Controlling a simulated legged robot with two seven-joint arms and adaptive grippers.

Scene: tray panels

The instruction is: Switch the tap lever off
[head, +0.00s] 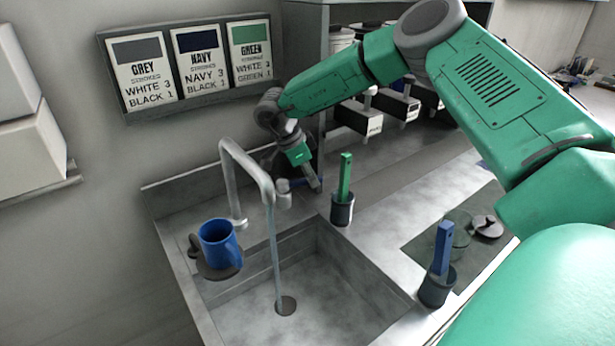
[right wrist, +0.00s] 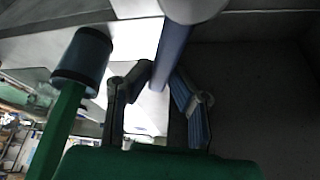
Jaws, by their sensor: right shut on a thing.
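The grey tap (head: 247,168) arches over the sink (head: 330,280), and a stream of water (head: 275,255) runs from its spout into the basin. My right gripper (head: 312,180) is at the lever's outer end, reaching in from behind the tap. In the right wrist view the lever (right wrist: 171,55) runs between the two fingers of my right gripper (right wrist: 163,90), which is shut on it. My left gripper is not in view.
A blue mug (head: 218,243) stands at the sink's left edge. A dark cup with a green-handled tool (head: 345,180) stands right of the lever, close to my gripper. Another cup with a blue-handled tool (head: 443,248) stands at the right. A sign panel (head: 190,110) hangs behind.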

